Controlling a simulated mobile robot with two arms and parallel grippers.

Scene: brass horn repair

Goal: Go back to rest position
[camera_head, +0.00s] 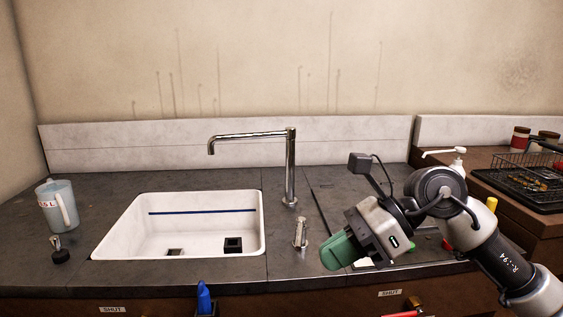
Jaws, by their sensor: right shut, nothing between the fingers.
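My right arm comes in from the lower right. Its gripper (342,252), with green fingers, is shut and empty. It is held over the counter, to the right of the sink and of the small metal tap handle. My left gripper is not in view.
A white sink (120,228) is set in the dark counter (308,277), with a chrome faucet (290,165) behind it. A jug (58,207) stands at the left. A black wire rack (535,190) is at the right. A blue-topped bottle (204,298) is at the front edge.

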